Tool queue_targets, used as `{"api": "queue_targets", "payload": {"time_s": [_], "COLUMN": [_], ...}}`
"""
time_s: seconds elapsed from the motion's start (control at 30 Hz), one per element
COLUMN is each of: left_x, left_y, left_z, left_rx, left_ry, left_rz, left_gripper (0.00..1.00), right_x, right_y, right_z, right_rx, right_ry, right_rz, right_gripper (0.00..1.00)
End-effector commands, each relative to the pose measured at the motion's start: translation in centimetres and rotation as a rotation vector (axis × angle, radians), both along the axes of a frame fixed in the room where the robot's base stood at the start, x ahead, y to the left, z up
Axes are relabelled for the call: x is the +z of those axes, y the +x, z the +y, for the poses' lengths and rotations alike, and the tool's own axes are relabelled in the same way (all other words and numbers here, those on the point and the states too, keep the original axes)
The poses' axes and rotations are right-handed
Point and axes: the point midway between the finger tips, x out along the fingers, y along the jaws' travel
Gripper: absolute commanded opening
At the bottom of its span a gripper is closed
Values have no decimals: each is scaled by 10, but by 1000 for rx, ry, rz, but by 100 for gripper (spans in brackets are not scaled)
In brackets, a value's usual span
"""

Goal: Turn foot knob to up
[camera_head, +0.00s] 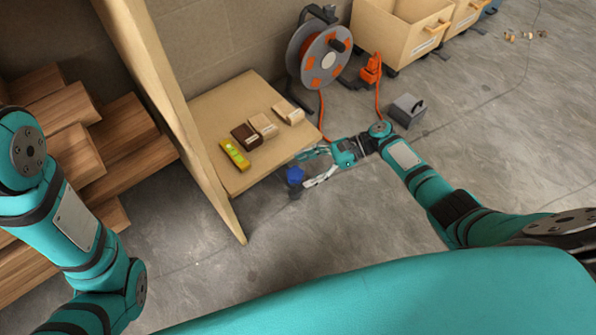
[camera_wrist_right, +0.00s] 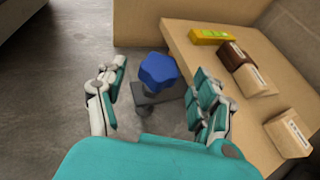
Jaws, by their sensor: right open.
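The foot knob (camera_head: 295,175) is a blue lobed knob low beside the near right edge of the wooden board. In the right wrist view the knob (camera_wrist_right: 158,72) sits on a dark grey base (camera_wrist_right: 157,97). My right gripper (camera_head: 305,169) is open, its fingers spread on either side of the knob's line. In the right wrist view the knob shows beyond and between the fingertips of the gripper (camera_wrist_right: 160,85), with visible gaps and no clear contact. My left arm is at the left of the head view; its gripper is out of the frame.
A wooden board (camera_head: 215,122) carries a yellow level (camera_head: 235,154) and several small blocks (camera_head: 263,125). An upright panel (camera_head: 165,75) borders it. A cable reel (camera_head: 320,56), a grey weight-like block (camera_head: 407,110) and wheeled crates (camera_head: 395,35) stand behind. The concrete floor (camera_head: 330,215) in front is clear.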

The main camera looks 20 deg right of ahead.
Motion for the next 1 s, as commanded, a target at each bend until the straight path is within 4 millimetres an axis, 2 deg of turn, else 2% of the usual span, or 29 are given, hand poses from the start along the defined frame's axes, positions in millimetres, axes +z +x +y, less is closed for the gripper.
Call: {"api": "queue_targets", "payload": {"time_s": [0.03,0.2,0.4,0.57,1.0], "left_x": [0,0,0,0,0], "left_y": [0,0,1,1,1], "left_z": [0,0,0,0,-1], "left_rx": [0,1,1,1,1], "left_ry": [0,1,1,1,2], "left_rz": [1,2,2,2,3], "left_gripper": [40,40,40,40,40], "right_x": [4,18,30,33,33], "right_y": [-1,-5,-9,-10,-10], "right_z": [-13,-45,-70,-77,-77], "right_rx": [-4,-2,0,1,1], "right_ry": [-3,-3,-1,0,0], "right_rz": [0,0,0,0,0], "right_gripper": [69,69,69,69,69]}}
